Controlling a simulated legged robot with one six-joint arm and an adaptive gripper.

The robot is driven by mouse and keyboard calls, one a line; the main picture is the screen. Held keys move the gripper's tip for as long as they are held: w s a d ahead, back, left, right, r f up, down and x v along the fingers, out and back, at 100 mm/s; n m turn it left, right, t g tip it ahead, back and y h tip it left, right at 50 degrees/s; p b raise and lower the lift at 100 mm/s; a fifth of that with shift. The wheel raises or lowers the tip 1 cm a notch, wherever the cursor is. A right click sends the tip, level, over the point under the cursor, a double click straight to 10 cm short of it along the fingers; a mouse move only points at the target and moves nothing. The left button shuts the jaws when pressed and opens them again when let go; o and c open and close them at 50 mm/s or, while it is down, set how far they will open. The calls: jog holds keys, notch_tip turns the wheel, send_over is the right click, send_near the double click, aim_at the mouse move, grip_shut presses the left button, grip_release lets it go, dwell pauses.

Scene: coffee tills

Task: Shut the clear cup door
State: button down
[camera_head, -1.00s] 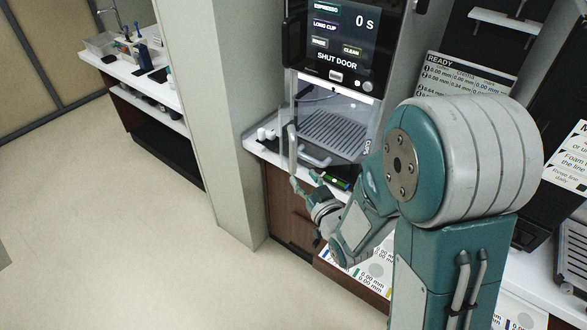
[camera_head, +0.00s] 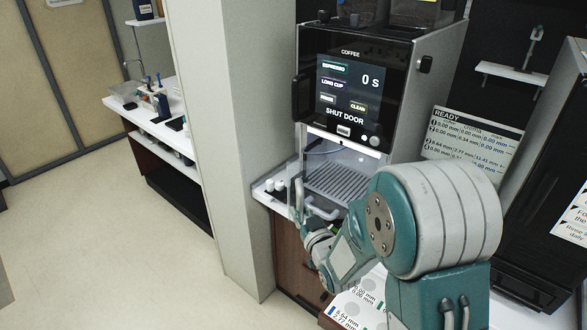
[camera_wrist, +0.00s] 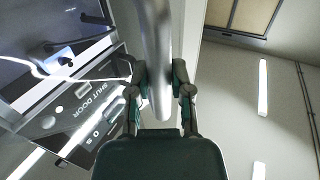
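The coffee machine (camera_head: 395,95) stands on the counter, and its screen reads "SHUT DOOR". The clear cup door (camera_head: 283,190) stands swung out to the left of the cup bay (camera_head: 340,183), which is open at the front. The door is hard to see. Its pale upright handle (camera_head: 299,192) shows near its edge, and as a thick metal bar in the wrist view (camera_wrist: 158,50). My gripper (camera_head: 308,208) is at the handle's lower part. In the wrist view my gripper's fingers (camera_wrist: 160,78) lie on both sides of the bar, seemingly against it.
A pale pillar (camera_head: 235,150) rises left of the machine. A printed READY panel (camera_head: 472,140) is at the right. Open floor (camera_head: 120,240) lies to the left.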

aim_at(294, 199)
jog(key=shift+r+x, duration=0.2)
jog(key=shift+x, duration=3.05)
jog(key=shift+d, duration=0.15)
jog(key=w, duration=0.6)
jog(key=shift+a, duration=0.4)
jog(key=shift+w, duration=0.15)
jog(key=w, duration=0.6)
jog(key=shift+d, duration=0.4)
jog(key=shift+w, duration=0.2)
